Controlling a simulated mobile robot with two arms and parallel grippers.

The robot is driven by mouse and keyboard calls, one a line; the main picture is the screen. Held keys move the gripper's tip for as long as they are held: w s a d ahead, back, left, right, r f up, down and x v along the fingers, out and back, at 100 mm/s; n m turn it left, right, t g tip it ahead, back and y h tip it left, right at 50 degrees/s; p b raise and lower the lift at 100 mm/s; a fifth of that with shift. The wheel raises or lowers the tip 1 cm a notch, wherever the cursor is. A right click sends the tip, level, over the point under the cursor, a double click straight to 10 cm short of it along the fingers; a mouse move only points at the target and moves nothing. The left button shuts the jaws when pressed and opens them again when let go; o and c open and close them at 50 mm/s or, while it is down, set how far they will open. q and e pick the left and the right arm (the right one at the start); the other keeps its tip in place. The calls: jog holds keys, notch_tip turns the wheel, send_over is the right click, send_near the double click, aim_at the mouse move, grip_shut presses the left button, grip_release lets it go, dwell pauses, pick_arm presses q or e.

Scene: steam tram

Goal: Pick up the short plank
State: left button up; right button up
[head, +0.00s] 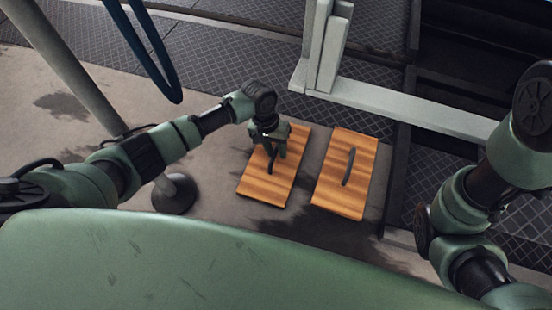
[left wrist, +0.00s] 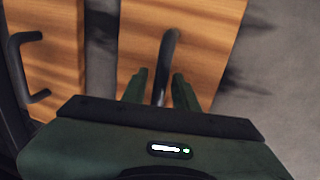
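Two flat wooden planks lie side by side on the floor in the head view, a left plank (head: 265,189) and a right plank (head: 340,190), each with a dark bar handle. They look close in size; I cannot tell which is the short one. My left gripper (head: 273,155) is over the left plank and partly hides it. In the left wrist view my left gripper (left wrist: 160,75) is open, its fingers on either side of that plank's handle (left wrist: 168,50), with gaps showing. The right plank's handle (head: 348,167) is free. My right gripper is not in view.
A pole with a round base (head: 174,195) stands left of the planks. A pale metal frame (head: 410,105) stands behind and to the right, beside a dark patterned step (head: 435,175). A blue hose (head: 150,50) hangs at the upper left. Bare floor lies in front of the planks.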

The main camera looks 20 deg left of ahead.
pick_arm(q)
grip_shut()
dwell(1.2)
